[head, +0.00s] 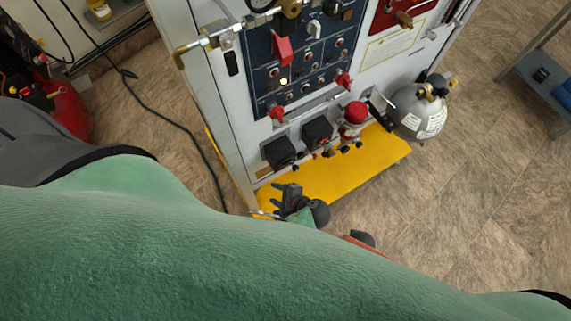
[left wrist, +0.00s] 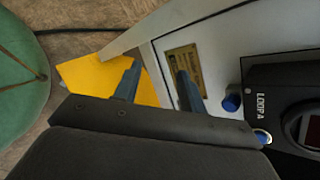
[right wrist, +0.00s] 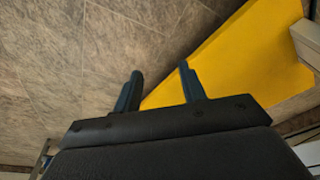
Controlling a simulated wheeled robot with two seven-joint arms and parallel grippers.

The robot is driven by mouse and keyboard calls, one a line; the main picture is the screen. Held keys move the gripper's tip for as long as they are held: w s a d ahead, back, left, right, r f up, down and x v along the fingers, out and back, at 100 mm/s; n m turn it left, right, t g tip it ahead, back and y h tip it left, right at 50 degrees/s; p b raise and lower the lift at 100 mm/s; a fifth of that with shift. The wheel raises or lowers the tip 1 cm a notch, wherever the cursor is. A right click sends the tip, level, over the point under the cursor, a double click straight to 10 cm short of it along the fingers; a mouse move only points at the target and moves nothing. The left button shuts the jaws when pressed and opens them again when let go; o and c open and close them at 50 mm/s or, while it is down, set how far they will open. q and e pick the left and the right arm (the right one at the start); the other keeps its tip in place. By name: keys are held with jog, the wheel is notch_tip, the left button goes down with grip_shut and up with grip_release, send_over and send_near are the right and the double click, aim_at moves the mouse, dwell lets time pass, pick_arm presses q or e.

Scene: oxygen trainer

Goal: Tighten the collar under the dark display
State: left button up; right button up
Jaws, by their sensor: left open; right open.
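Two black display boxes sit low on the cabinet front in the head view, a left one (head: 279,152) and a right one (head: 317,132). Small dark fittings (head: 326,153) show beneath them; I cannot tell which is the collar. In the left wrist view a black box marked LOOP A (left wrist: 265,85) has a red-edged display (left wrist: 308,128), with a blue knob-like part (left wrist: 231,102) beside it. My left gripper (head: 286,195) is open and empty below the boxes; its fingers show in the left wrist view (left wrist: 157,70). My right gripper (right wrist: 160,71) is open and empty over the floor.
A yellow plate (head: 350,172) juts out under the cabinet. A silver round tank (head: 417,112) and a red-capped fitting (head: 354,113) are at its right. A red cylinder (head: 68,108) and a dark cable (head: 180,124) are at left.

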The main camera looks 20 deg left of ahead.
pick_arm(q)
jog(key=w+d+r+m+t+y+p, duration=0.3)
jog(key=d+r+m+t+y+p, duration=0.15)
jog(key=d+m+t, duration=0.35)
jog(key=w+a+m+p, duration=0.1)
jog(key=w+a+p, duration=0.3)
jog(key=a, duration=0.3)
jog(key=shift+w+a+f+m, duration=0.15)
jog(key=shift+w+a+m, duration=0.05)
jog(key=shift+w+m, duration=0.15)
pick_arm(e)
jog(key=s+d+f, duration=0.4)
jog(key=s+f, duration=0.2)
jog(key=s, duration=0.2)
jog(key=s+d+f, duration=0.4)
jog(key=s+f, duration=0.2)
jog(key=s, duration=0.3)
jog(key=shift+s+f+g+h, duration=0.3)
pick_arm(q)
jog(key=shift+h, duration=0.25)
grip_shut()
